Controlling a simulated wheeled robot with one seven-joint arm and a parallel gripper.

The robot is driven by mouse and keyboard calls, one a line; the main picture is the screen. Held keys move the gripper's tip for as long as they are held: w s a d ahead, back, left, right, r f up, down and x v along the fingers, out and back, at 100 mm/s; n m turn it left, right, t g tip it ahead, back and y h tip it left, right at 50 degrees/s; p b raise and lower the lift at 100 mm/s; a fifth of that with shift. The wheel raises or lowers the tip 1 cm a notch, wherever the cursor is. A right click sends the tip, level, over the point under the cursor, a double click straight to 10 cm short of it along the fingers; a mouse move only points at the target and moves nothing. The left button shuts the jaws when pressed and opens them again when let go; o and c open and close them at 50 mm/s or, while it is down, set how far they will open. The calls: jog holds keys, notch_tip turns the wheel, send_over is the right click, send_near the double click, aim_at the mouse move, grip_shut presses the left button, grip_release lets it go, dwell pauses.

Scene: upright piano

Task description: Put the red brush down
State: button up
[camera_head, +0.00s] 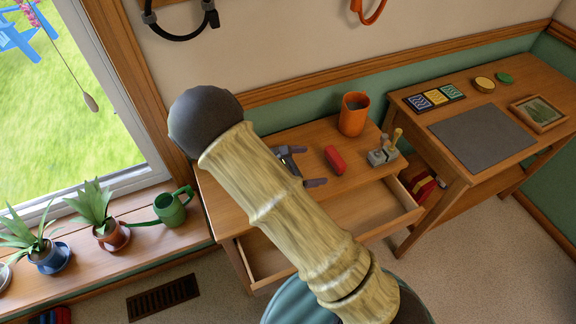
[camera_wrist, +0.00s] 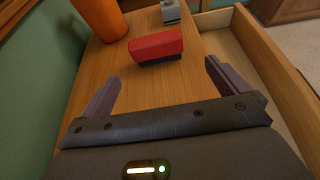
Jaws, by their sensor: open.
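The red brush (camera_head: 335,160) lies on the wooden table (camera_head: 285,211). In the wrist view the red brush (camera_wrist: 157,46) shows a red top and a dark underside, resting on the wood. My gripper (camera_head: 303,167) is low over the table, to the left of the brush in the head view. In the wrist view my gripper (camera_wrist: 160,82) has its fingers wide apart with nothing between them. The brush lies ahead of the fingertips, apart from them. Part of my gripper is hidden behind my arm in the head view.
An orange cup (camera_head: 353,114) stands behind the brush. A grey holder with wooden-handled tools (camera_head: 383,152) stands to its right. The table's drawer (camera_head: 404,205) is open at the front. A green watering can (camera_head: 171,208) and potted plants stand on the windowsill at left.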

jog(key=v, duration=0.6)
jog(key=shift+s+a+r, duration=0.1)
jog(key=shift+s+a, duration=0.05)
jog(key=shift+a, duration=0.15)
jog(key=shift+d, duration=0.15)
